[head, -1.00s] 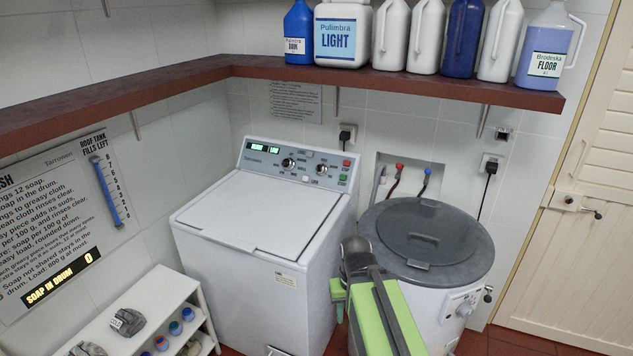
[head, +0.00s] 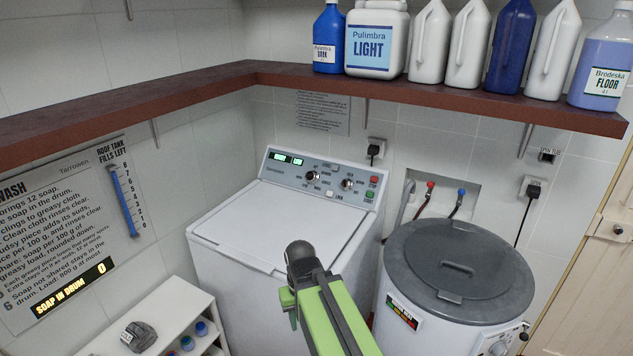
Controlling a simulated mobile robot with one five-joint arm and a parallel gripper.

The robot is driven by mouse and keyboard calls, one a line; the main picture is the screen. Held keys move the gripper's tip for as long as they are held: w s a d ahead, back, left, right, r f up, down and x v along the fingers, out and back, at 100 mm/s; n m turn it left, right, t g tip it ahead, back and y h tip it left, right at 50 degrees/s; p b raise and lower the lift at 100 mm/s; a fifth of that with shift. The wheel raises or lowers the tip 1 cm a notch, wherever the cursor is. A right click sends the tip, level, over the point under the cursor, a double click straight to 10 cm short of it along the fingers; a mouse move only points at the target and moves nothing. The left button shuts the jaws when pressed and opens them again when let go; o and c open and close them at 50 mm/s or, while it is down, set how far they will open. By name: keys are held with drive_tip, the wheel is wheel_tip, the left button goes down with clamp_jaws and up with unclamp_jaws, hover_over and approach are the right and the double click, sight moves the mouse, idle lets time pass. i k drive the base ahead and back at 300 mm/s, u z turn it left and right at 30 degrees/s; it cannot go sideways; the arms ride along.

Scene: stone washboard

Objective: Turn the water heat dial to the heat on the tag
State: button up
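The white washing machine (head: 275,225) has a sloped grey panel with two dark round dials, a left dial (head: 312,176) and a right dial (head: 347,184). The print around them is too small to read, so I cannot tell which sets water heat or where they point. A grey folded cloth (head: 138,337) with a small pale tag lies on the white shelf unit at lower left; the tag is unreadable. My green and dark arm rises at bottom centre, in front of the machine and well short of its dials. My gripper's fingers do not show.
A grey-lidded white drum machine (head: 455,262) stands at right, with a knob low on its front. A brown wall shelf (head: 440,95) with several bottles overhangs the washer. The soap sign (head: 70,225) hangs at left; its display reads 0.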

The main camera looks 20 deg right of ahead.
sight(347, 185)
drive_tip(key=u, duration=0.55)
drive_tip(key=i, duration=1.15)
drive_tip(key=z, duration=0.15)
